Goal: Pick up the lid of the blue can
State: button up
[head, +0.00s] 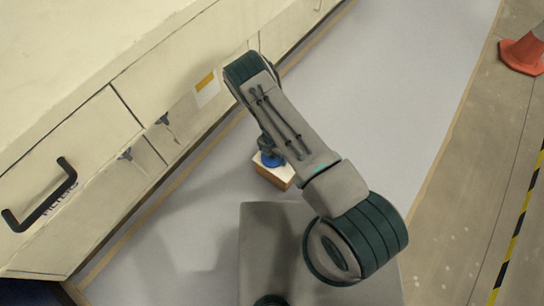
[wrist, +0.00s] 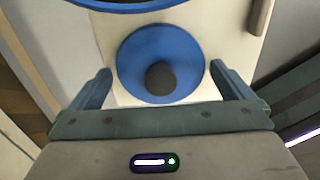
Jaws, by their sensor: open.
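A round blue lid (wrist: 130,62) with a dark round knob (wrist: 160,78) in its middle shows in the wrist view, over a white surface. A second blue rounded rim (wrist: 120,4), perhaps the can, is cut off at the top edge of that view. My gripper (wrist: 160,70) is open, one finger on each side of the lid, with gaps between fingers and lid. In the head view, a blue round thing (head: 271,161) sits on the white-topped box, partly hidden by my arm. I cannot tell there whether it is lid or can.
The box (head: 274,178) has brown sides and stands on the pale floor (head: 375,90). A cream cabinet (head: 90,130) with a black handle (head: 42,197) runs along the left. An orange cone (head: 524,52) stands at the far right. The floor right of my arm is clear.

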jog(key=c, duration=0.6)
jog(key=shift+r, duration=0.15)
